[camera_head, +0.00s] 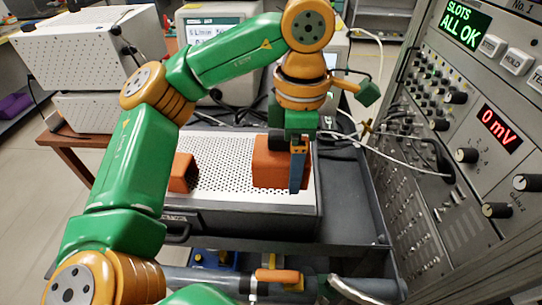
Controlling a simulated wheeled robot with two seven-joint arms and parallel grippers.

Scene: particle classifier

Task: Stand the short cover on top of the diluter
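A wide, low box with a white perforated top (222,178) and a dark grey front stands in the middle; I take it to be the diluter. Two orange blocks stand on its top. The smaller-looking one (183,173) is at the left edge, partly hidden by my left arm. The other (268,163) is at the right. I cannot tell for sure which is the short cover. My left gripper (298,178) points down at the right end of the right block, with a blue finger in front of it. Its finger gap is hidden. My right gripper is not visible.
A tall instrument rack (465,150) with knobs and lit displays stands close on the right. White equipment boxes (85,55) stand at the back left. Loose cables (395,145) lie right of the diluter. The perforated top is bare between the two blocks.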

